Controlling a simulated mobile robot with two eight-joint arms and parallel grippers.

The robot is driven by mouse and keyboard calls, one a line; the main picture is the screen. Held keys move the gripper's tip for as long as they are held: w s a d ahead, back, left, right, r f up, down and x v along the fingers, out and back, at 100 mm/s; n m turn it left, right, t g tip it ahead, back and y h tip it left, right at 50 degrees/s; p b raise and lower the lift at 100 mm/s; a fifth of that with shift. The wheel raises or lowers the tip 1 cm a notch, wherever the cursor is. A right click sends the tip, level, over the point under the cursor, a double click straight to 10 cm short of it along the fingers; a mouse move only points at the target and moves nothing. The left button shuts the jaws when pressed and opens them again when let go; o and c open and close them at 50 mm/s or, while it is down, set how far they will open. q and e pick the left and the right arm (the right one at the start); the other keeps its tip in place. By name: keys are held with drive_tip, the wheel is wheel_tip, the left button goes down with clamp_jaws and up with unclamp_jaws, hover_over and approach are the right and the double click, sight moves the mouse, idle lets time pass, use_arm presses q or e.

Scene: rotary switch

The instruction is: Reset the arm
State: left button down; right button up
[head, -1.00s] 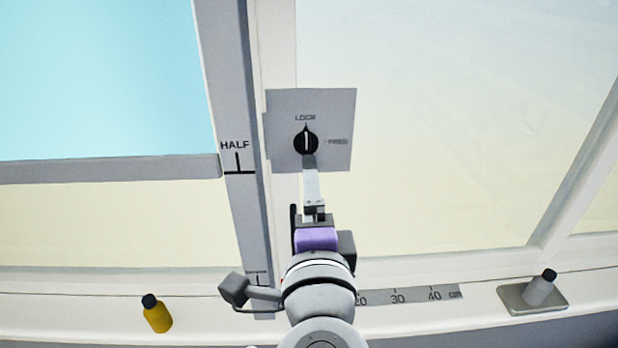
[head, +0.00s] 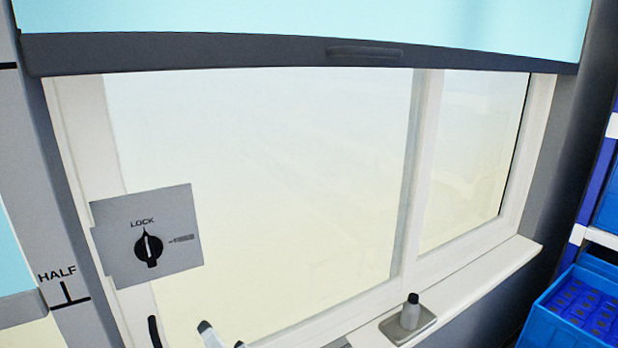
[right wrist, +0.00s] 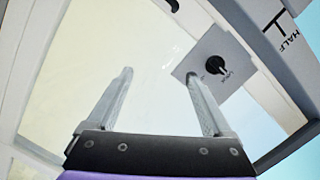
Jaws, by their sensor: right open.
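The black rotary knob (head: 148,247) sits on a grey square plate (head: 182,202) at the left of the head view. Its white line points up to the word LOCK. A second label at the knob's right is too blurred to read. My right gripper (head: 224,336) shows at the bottom edge of the head view, below and right of the plate and apart from it. In the right wrist view its two fingers (right wrist: 159,75) are apart with nothing between them, and the knob (right wrist: 215,65) shows beyond the right finger. My left gripper is not in view.
Blue bins (head: 578,300) are on a rack at the far right. A dark-edged blind (head: 300,50) crosses the top of the window. A HALF mark (head: 58,274) is at the left.

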drive_tip(key=s+d+f+n+g+h, duration=0.1)
drive_tip(key=d+f+n+g+h, duration=0.3)
drive_tip(key=d+f, duration=1.1)
drive_tip(key=s+d+f+g+h, duration=0.1)
drive_tip(key=s+d+f+h, duration=0.2)
drive_tip(key=d+f, duration=0.3)
drive_tip(key=s+d+f+g+h+p, duration=0.1)
drive_tip(key=s+d+f+g+h, duration=0.1)
drive_tip(key=s+d+f, duration=0.3)
drive_tip(key=d+f+h, duration=0.1)
drive_tip(key=d, duration=0.2)
drive_tip(key=shift+s+d+f+m+h, duration=0.2)
drive_tip(key=shift+d+f+m+h, duration=0.1)
drive_tip(key=shift+d+f, duration=0.1)
